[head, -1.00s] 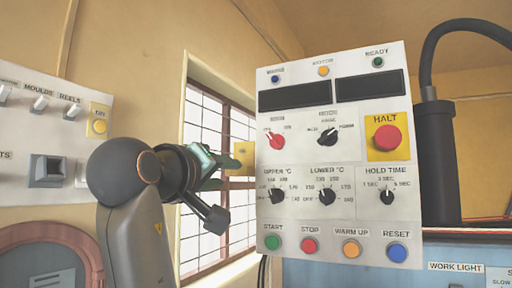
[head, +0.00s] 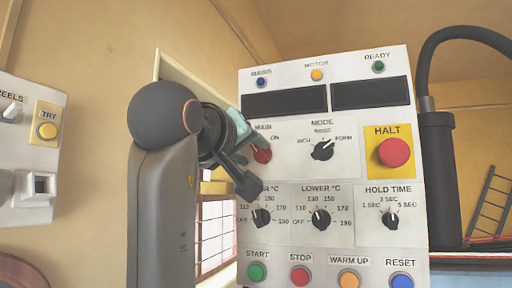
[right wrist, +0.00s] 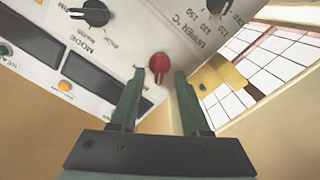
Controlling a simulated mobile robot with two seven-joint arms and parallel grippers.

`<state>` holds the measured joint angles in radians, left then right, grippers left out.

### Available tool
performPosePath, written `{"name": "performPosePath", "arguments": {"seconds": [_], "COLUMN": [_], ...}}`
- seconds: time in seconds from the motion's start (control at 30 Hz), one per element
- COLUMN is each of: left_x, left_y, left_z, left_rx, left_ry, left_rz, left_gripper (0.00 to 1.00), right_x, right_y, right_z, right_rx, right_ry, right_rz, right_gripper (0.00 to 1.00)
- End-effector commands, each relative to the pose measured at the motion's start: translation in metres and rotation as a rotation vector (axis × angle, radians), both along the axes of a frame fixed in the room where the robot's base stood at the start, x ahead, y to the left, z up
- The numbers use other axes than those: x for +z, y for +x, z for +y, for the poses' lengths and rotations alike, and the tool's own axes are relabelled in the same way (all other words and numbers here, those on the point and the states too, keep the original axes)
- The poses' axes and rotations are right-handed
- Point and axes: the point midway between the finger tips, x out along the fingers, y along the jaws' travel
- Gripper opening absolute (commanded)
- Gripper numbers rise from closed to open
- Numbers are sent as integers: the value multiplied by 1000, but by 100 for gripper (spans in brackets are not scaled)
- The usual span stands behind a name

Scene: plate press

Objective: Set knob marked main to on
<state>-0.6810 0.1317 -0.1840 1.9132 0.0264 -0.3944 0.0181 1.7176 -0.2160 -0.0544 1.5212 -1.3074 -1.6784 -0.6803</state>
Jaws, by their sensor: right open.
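The MAIN knob (head: 262,155) is a small red knob at the upper left of the white control panel, with an ON label to its upper right. My right gripper (head: 250,158) is close at the panel's left edge and partly covers the knob and its left-hand label. In the right wrist view the knob (right wrist: 159,64) shows between and just beyond the tips of my open right gripper (right wrist: 159,78). The fingers stand apart on either side of it, with no clear contact. The knob's exact pointer direction is hard to tell. My left gripper is not in view.
The black MODE knob (head: 322,151) is right of MAIN, and the red HALT button (head: 394,152) is farther right. The UPPER °C knob (head: 261,218) sits below. Dark displays (head: 285,101) are above. A yellow TRY button (head: 47,131) is on a left wall panel.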

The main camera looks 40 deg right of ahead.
Motion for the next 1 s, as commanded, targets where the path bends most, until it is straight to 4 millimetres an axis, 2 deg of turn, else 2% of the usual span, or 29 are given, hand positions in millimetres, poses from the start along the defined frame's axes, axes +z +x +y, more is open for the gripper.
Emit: {"name": "performPosePath", "arguments": {"seconds": [0.1,0.2,0.57,1.0], "left_x": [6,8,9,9], "left_y": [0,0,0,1], "left_z": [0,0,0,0], "left_rx": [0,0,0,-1], "left_ry": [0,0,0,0], "left_rz": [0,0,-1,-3], "left_gripper": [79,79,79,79], "right_x": [1,1,0,0], "right_y": [8,13,15,15], "right_z": [-16,-24,-29,-29], "right_rx": [-2,1,1,1], "right_ry": [1,1,0,0], "right_rz": [0,0,-1,-1], "right_gripper": [46,46,46,0]}}
